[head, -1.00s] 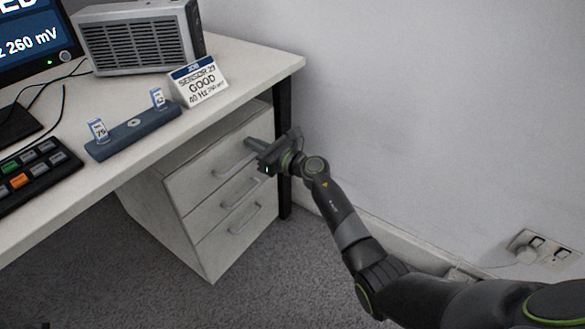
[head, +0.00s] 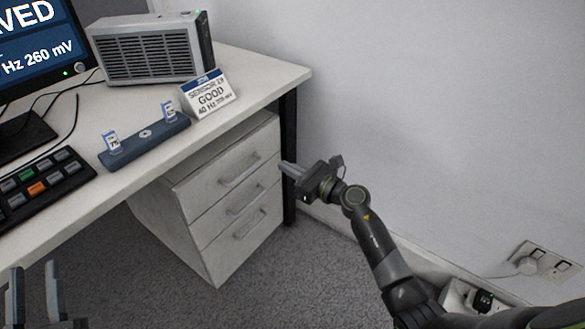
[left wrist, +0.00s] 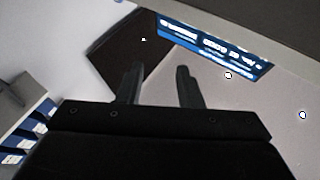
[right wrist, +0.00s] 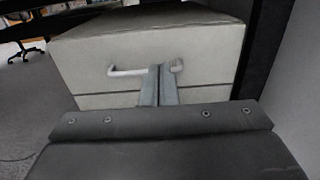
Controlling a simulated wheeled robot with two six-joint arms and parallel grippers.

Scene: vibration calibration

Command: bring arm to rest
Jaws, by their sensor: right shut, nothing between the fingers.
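My right gripper (head: 291,170) is shut and empty, in the air to the right of the drawer unit (head: 232,190) below the desk. In the right wrist view its closed fingers (right wrist: 160,85) show in front of a drawer handle (right wrist: 128,71); I cannot tell how far apart they are. The right arm runs back to the lower right of the head view. My left gripper (head: 33,292) shows at the lower left of the head view, its two fingers apart with nothing between them. The left wrist view also shows the open fingers (left wrist: 157,85).
A wall and sockets (head: 545,258) are at right.

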